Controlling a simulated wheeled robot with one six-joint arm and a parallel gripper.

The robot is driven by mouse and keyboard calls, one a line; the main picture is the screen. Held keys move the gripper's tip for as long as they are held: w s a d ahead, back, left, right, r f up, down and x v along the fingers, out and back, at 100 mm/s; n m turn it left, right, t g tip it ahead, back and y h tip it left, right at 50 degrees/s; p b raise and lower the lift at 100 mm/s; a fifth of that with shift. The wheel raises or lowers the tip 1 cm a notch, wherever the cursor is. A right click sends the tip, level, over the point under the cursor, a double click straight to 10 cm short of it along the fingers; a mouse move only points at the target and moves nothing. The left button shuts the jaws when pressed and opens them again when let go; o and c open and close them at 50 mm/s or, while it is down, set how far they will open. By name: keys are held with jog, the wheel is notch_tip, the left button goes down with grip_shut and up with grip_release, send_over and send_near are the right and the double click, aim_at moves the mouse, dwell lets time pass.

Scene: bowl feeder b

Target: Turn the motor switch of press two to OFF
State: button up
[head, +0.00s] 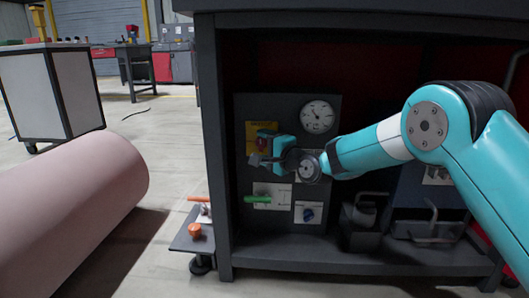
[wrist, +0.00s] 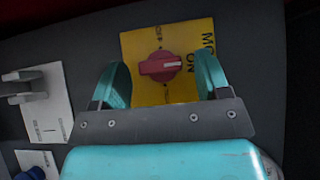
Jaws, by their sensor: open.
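The motor switch is a red knob (wrist: 160,67) on a yellow plate (wrist: 150,95) with lettering that runs sideways in the wrist view. Its bar lies nearly left to right, one end facing the ON lettering at right. Lettering that looks like OFF is above the knob. My gripper (wrist: 163,78) is open, with one teal finger on each side of the knob. I cannot tell whether the fingers touch it. In the head view my gripper (head: 260,148) is in front of the yellow plate (head: 252,130) and partly hides the knob. No press number is legible.
Grey metal parts (head: 360,213) sit at right. A pink cylinder (head: 70,205) lies at left on open floor.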

jog(key=c, duration=0.9)
jog(key=shift+c, duration=0.2)
jog(key=shift+r+p, duration=0.1)
jog(key=shift+p, duration=0.25)
